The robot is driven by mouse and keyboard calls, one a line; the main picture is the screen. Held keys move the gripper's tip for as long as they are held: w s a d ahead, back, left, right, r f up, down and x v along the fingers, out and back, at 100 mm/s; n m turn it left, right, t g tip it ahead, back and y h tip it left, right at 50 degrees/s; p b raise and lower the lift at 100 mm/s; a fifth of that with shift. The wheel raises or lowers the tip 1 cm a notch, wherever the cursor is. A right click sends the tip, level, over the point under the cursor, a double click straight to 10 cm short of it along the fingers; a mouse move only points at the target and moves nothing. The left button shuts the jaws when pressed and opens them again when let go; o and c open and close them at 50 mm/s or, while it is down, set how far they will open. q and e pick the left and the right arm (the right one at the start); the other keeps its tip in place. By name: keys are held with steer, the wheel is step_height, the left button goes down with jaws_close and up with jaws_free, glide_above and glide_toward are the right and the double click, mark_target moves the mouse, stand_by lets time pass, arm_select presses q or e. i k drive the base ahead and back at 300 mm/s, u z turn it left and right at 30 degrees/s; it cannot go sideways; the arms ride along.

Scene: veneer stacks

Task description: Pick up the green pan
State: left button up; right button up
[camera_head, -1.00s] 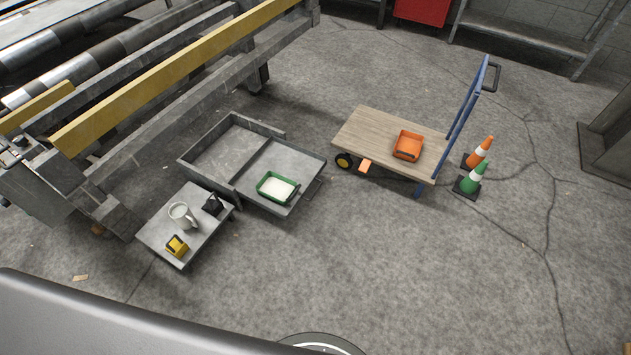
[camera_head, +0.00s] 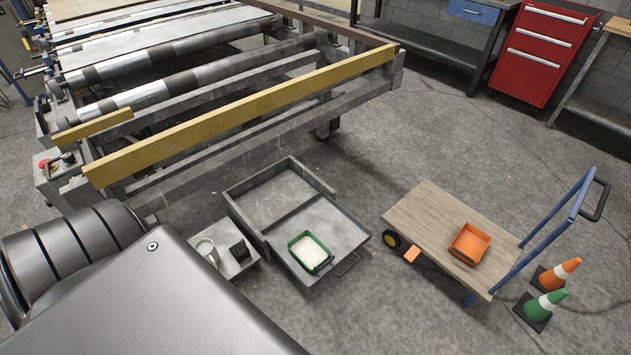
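The green pan (camera_head: 310,252) is a small rectangular pan with a white inside. It rests in the near right part of a grey two-part tray cart (camera_head: 352,246), close to the cart's front edge and handle. Neither of my grippers shows in the head view. A large grey part of my own body fills the lower left and hides part of the floor and the small table there.
A small grey table (camera_head: 243,267) holds a pale mug (camera_head: 207,252) and a black item (camera_head: 240,251). A wooden flatbed trolley (camera_head: 428,207) carries an orange pan (camera_head: 469,244). An orange cone (camera_head: 557,274) and a green cone (camera_head: 541,306) stand beside it. A roller machine (camera_head: 200,150) stands behind. Front floor is open.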

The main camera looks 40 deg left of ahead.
mark_target(313, 254)
steer(key=u, duration=0.45)
steer(key=i, duration=0.7)
steer(key=u, duration=0.55)
